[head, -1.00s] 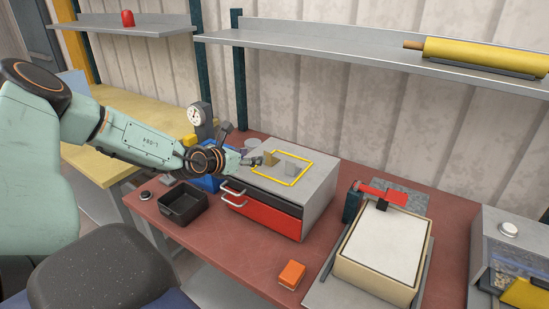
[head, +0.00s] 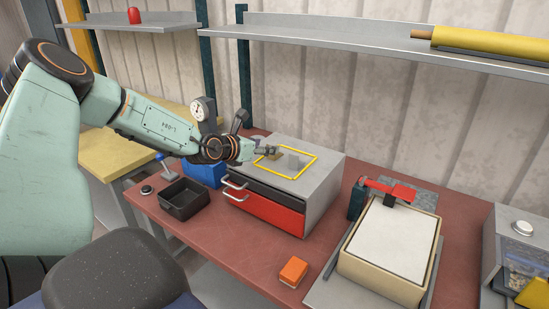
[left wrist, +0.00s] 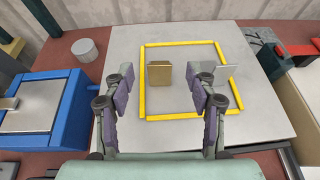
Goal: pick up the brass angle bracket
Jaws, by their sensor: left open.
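The brass angle bracket (left wrist: 159,73) stands inside a yellow square outline (left wrist: 189,117) on top of a grey drawer cabinet (left wrist: 180,140). In the left wrist view it lies between and beyond the two fingers of my left gripper (left wrist: 166,82), nearer the left finger. A grey angle plate (left wrist: 222,73) stands to its right, partly behind the right finger. My left gripper is open with nothing between its fingers. In the head view my left gripper (head: 265,150) reaches over the cabinet from the left and partly hides the bracket. My right gripper is not in view.
The cabinet (head: 322,180) has a red drawer and stands on a reddish bench. A blue box (head: 205,173) and a black tray (head: 184,199) are to its left. An orange block (head: 293,271) lies in front. A white-topped tray (head: 395,240) is to the right.

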